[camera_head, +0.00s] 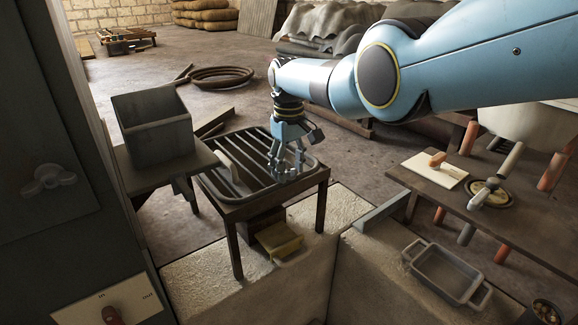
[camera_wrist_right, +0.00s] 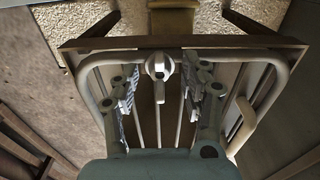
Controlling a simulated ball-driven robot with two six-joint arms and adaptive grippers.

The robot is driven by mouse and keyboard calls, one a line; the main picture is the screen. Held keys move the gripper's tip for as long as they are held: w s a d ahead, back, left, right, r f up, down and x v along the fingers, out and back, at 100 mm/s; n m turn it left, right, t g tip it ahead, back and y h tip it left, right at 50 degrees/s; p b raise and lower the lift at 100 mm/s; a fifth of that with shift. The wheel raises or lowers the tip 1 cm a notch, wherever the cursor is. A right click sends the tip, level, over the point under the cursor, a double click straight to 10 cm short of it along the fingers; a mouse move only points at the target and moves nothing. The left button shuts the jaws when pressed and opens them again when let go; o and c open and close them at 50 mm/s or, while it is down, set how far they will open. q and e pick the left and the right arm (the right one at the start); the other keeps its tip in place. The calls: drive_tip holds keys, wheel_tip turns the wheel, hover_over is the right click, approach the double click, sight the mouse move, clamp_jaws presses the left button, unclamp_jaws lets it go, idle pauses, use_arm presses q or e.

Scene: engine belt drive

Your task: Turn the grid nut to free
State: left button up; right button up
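The grid (camera_head: 232,172) is a rack of dark bars in a pale tubular frame on a small brown table. In the right wrist view the grid frame (camera_wrist_right: 90,62) shows from above. The grid nut (camera_wrist_right: 159,66) is a small pale metal knob with a short lever pointing down the picture, at the frame's edge. My right gripper (camera_head: 290,172) is low over the grid's right end. In the right wrist view my right gripper (camera_wrist_right: 162,76) is open, its fingers on either side of the nut with gaps. In the head view the gripper hides the nut. My left gripper is not in view.
A grey bin (camera_head: 155,130) stands left of the grid. A cabinet with a wing knob (camera_head: 48,180) and an in/out plate (camera_head: 105,303) is at the left. A grey tray (camera_head: 445,272) and a bench (camera_head: 480,205) are at right.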

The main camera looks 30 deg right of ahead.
sight(289, 170)
drive_tip(key=shift+r, duration=0.6)
wheel_tip(289, 170, up, 11)
drive_tip(key=shift+f, duration=0.1)
idle(0.5)
